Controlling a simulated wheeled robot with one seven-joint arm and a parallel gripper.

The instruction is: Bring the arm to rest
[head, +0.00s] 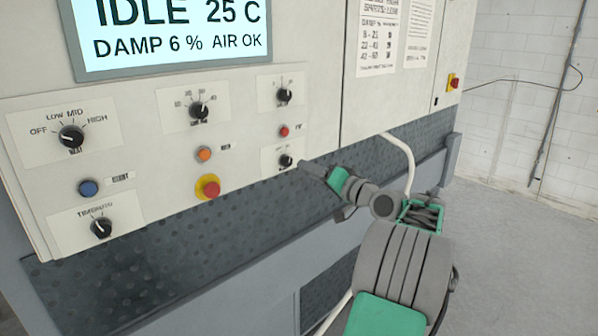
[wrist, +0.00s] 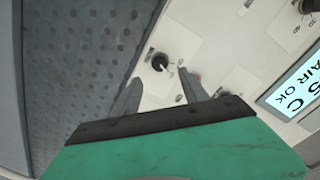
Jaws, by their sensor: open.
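My gripper (head: 304,165) is open and empty, in front of the right part of the control panel (head: 240,155). Its two fingers also show in the wrist view (wrist: 162,88), spread apart. A small black knob (head: 286,160) on a white label is just beyond the fingertips. In the wrist view the same knob (wrist: 159,62) lies between and beyond the fingers. I cannot tell whether a finger touches the panel. My arm reaches from the lower right, bent at its joints.
The screen (head: 170,35) reads IDLE, 25 C, DAMP 6 %, AIR OK. Other knobs, a blue button (head: 88,188) and a red button on yellow (head: 208,187) are to the left. A dark dimpled ledge (head: 200,240) runs below. Open floor (head: 530,220) lies right.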

